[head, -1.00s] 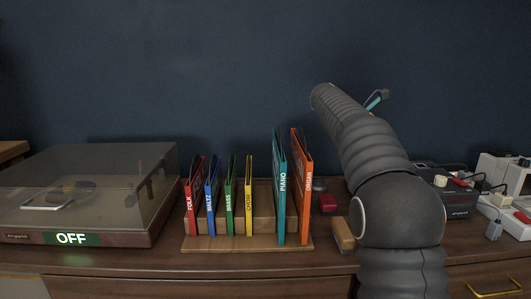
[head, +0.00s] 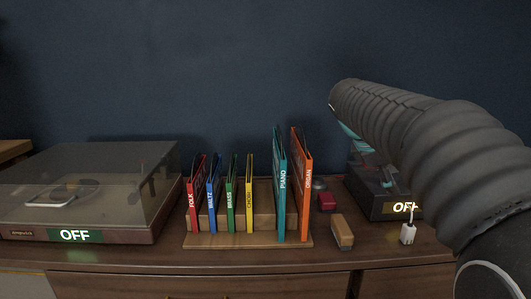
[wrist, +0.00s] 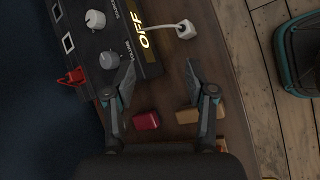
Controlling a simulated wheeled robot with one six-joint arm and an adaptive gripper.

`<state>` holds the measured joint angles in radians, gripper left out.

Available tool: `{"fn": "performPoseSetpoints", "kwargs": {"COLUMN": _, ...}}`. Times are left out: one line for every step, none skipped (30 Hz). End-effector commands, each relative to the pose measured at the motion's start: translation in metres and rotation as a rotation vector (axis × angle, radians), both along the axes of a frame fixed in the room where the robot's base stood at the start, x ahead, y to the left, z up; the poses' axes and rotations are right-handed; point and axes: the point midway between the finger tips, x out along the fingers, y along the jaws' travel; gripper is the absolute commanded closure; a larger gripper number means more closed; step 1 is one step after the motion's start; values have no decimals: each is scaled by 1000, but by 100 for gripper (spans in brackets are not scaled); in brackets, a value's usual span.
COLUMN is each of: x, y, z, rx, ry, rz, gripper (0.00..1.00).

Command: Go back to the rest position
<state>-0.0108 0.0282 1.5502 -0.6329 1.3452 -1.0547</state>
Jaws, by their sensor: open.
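My gripper shows in the wrist view (wrist: 162,85) with its two dark fingers spread apart and nothing between them. It hangs above the dresser top, over the front edge of a black amplifier box (wrist: 112,38) and close to a red block (wrist: 146,121) and a wood-coloured block (wrist: 187,115). In the head view my arm reaches in from the right edge, and only a teal piece of the gripper shows below the arm's end; the fingers are hidden there.
A rack (head: 208,241) holds several upright record sleeves. A covered turntable (head: 110,236) reading OFF stands at left. The amplifier (head: 378,200) reads OFF, with a white plug (head: 408,235) in front. The red block (head: 327,202) and wood-coloured block (head: 342,232) lie between rack and amplifier.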

Motion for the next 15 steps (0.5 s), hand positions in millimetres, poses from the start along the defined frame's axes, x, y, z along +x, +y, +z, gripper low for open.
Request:
{"fn": "performPoseSetpoints", "kwargs": {"x": -19, "y": 7, "z": -5, "rx": 52, "ry": -45, "rz": -34, "gripper": 45}}
{"fn": "performPoseSetpoints", "kwargs": {"x": -28, "y": 11, "z": -9, "rx": 84, "ry": -73, "rz": -56, "gripper": 45}}
{"fn": "performPoseSetpoints", "kwargs": {"x": -41, "y": 17, "z": -15, "rx": 128, "ry": -109, "rz": -89, "gripper": 45}}
{"fn": "performPoseSetpoints", "kwargs": {"x": -50, "y": 21, "z": -19, "rx": 162, "ry": -135, "rz": -113, "gripper": 45}}
{"fn": "performPoseSetpoints", "kwargs": {"x": -60, "y": 26, "z": -24, "rx": 196, "ry": -161, "rz": -139, "gripper": 45}}
{"fn": "performPoseSetpoints", "kwargs": {"x": -73, "y": 32, "z": -31, "rx": 241, "ry": -193, "rz": -175, "gripper": 45}}
{"fn": "performPoseSetpoints", "kwargs": {"x": -82, "y": 37, "z": -36, "rx": 276, "ry": -219, "rz": -203, "gripper": 45}}
{"fn": "performPoseSetpoints", "kwargs": {"x": -92, "y": 41, "z": -41, "rx": 310, "ry": -241, "rz": -232, "gripper": 45}}
{"fn": "performPoseSetpoints", "kwargs": {"x": -105, "y": 48, "z": -49, "rx": 356, "ry": -273, "rz": -271, "gripper": 45}}
{"fn": "performPoseSetpoints", "kwargs": {"x": -114, "y": 52, "z": -55, "rx": 391, "ry": -295, "rz": -302, "gripper": 45}}
{"fn": "performPoseSetpoints", "kwargs": {"x": -124, "y": 57, "z": -61, "rx": 427, "ry": -316, "rz": -335, "gripper": 45}}
{"fn": "performPoseSetpoints", "kwargs": {"x": -136, "y": 63, "z": -69, "rx": 474, "ry": -344, "rz": -377, "gripper": 45}}
{"fn": "performPoseSetpoints", "kwargs": {"x": -146, "y": 68, "z": -75, "rx": 509, "ry": -364, "rz": -412, "gripper": 45}}
{"fn": "performPoseSetpoints", "kwargs": {"x": -155, "y": 72, "z": -82, "rx": 544, "ry": -384, "rz": -447, "gripper": 45}}
{"fn": "performPoseSetpoints", "kwargs": {"x": -167, "y": 78, "z": -91, "rx": 591, "ry": -407, "rz": -494, "gripper": 45}}
